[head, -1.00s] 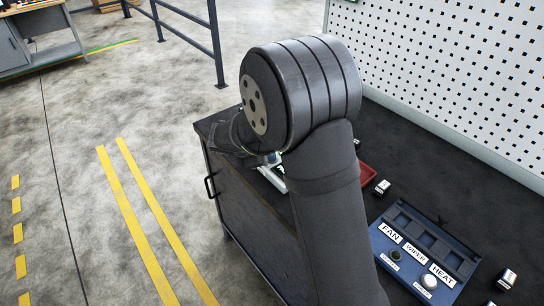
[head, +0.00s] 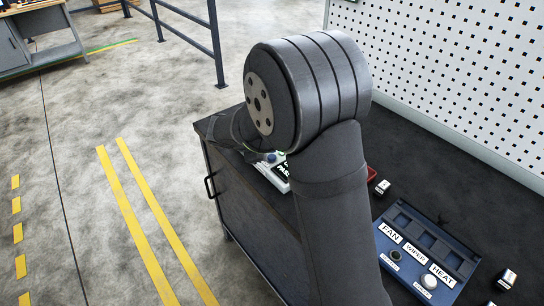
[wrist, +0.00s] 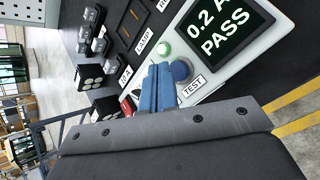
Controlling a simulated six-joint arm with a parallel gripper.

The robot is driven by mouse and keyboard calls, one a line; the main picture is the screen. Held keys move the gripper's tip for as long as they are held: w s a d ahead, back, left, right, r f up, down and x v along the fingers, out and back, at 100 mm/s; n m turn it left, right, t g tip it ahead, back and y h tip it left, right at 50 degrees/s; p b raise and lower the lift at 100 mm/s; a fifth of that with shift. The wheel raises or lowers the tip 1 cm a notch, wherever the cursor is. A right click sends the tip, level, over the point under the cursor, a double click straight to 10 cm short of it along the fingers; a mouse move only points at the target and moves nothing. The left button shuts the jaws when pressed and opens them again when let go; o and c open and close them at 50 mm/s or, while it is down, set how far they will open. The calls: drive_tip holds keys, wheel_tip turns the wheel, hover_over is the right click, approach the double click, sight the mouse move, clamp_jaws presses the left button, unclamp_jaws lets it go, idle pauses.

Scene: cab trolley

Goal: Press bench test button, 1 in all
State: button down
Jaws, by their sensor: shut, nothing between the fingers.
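The bench tester is a pale box whose dark screen (wrist: 222,30) reads "0.2 A PASS" in the wrist view. A round blue button (wrist: 181,70) sits on it beside the TEST label (wrist: 194,86). My gripper (wrist: 158,72) has blue fingers, shut together and empty, just left of the blue button in the picture. I cannot tell whether the fingertips touch the tester. In the head view only part of the tester (head: 281,181) shows; my arm hides the rest.
A blue panel (head: 425,254) labelled FAN, WIPER and HEAT lies on the dark bench to the right, with small switch modules (head: 382,187) nearby. A white pegboard (head: 450,70) stands behind. The wrist view shows LAMP and other labelled slots with dark parts.

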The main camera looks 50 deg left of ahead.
drive_tip(key=shift+r, duration=2.45)
drive_tip(key=shift+f, duration=0.1)
drive_tip(key=shift+r, duration=2)
